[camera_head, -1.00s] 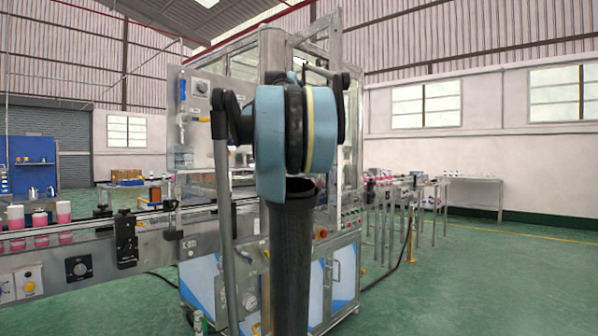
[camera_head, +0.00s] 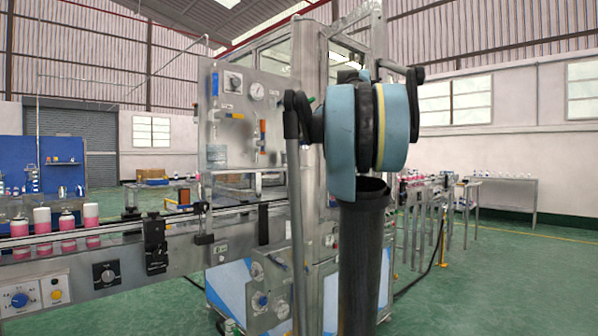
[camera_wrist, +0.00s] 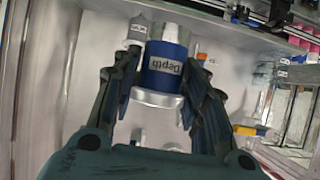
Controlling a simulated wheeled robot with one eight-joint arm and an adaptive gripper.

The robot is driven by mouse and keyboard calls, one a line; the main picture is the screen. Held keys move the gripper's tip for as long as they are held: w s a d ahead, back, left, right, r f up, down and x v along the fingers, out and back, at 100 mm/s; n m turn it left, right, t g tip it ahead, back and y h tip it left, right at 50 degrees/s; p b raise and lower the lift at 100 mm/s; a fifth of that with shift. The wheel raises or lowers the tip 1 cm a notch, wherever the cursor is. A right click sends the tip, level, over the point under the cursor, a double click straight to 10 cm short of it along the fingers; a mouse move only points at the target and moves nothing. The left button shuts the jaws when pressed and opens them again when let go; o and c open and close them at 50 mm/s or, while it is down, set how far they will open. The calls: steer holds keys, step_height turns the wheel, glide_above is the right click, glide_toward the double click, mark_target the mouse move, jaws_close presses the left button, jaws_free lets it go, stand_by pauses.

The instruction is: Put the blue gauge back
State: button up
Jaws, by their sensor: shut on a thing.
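In the wrist view, the blue gauge (camera_wrist: 165,66) is a short blue cylinder with a silver rim and a white label reading "Depth". My gripper (camera_wrist: 160,82) is shut on it, with one dark finger on each side. The gauge is in front of a pale panel surface; I cannot tell whether it touches anything there. In the head view, my arm stands in front of the machine, and I cannot make out the gripper or the blue gauge. The machine's upright panel (camera_head: 214,125) carries dials, a knob and coloured handles, left of my arm.
A conveyor (camera_head: 185,235) with several pink-and-white cans (camera_head: 68,225) runs at the left. In the wrist view, a small grey labelled fitting (camera_wrist: 137,30) is beside the gauge, and an orange-yellow handle (camera_wrist: 246,130) is to the right. Green floor (camera_head: 500,285) is clear at right.

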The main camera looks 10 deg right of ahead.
steer(key=w, duration=1.2)
steer(key=w+d, duration=0.1)
steer(key=w, duration=0.6)
steer(key=shift+d, duration=0.1)
steer(key=shift+w+f, duration=0.15)
steer(key=shift+w, duration=0.2)
step_height(320, 180, down, 2)
steer(key=shift+s, duration=0.15)
steer(key=shift+f, duration=2.2)
steer(key=shift+w+f, duration=0.15)
steer(key=shift+w, duration=0.05)
steer(key=o, duration=1.2)
steer(key=shift+f, duration=0.1)
